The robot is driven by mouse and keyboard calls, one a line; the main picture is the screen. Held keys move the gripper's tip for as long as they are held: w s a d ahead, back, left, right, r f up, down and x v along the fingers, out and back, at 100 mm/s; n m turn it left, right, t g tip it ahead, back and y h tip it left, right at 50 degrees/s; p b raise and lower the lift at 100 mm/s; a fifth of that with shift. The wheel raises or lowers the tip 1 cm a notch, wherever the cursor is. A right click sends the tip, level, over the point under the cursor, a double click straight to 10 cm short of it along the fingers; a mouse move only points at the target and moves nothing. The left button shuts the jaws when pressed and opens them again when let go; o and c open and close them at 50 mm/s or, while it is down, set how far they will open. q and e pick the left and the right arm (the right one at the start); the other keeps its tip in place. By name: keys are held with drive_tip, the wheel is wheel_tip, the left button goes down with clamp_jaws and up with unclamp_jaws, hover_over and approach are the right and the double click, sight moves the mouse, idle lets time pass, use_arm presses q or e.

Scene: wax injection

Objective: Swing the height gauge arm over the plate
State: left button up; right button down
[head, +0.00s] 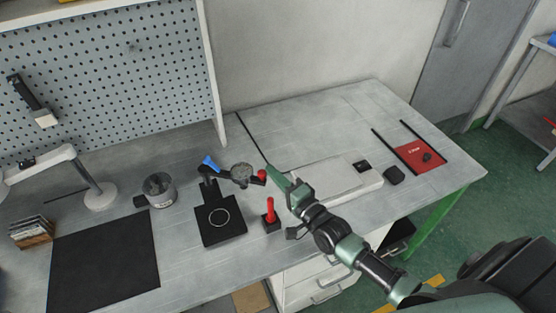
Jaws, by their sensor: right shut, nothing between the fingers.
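The height gauge stands near the middle of the bench in the head view. Its black plate (209,235) lies flat and carries a pale ring (219,218). The gauge arm (225,178) with a round grey dial (242,174) and a red ball knob (262,175) reaches out to the right from the post behind the plate, beside the plate rather than over the ring. My right gripper (272,173) is shut and empty, its tips close to the right of the red knob; I cannot tell whether they touch. My left gripper is out of view.
A red-handled tool (270,209) stands just right of the plate, below my gripper. A white flat device (320,178) lies behind my right arm. A metal pot (159,189), a lamp (99,194) and a black mat (103,262) are to the left.

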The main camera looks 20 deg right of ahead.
drive_tip(key=shift+s+a+p, duration=0.4)
drive_tip(key=shift+s+a, duration=0.65)
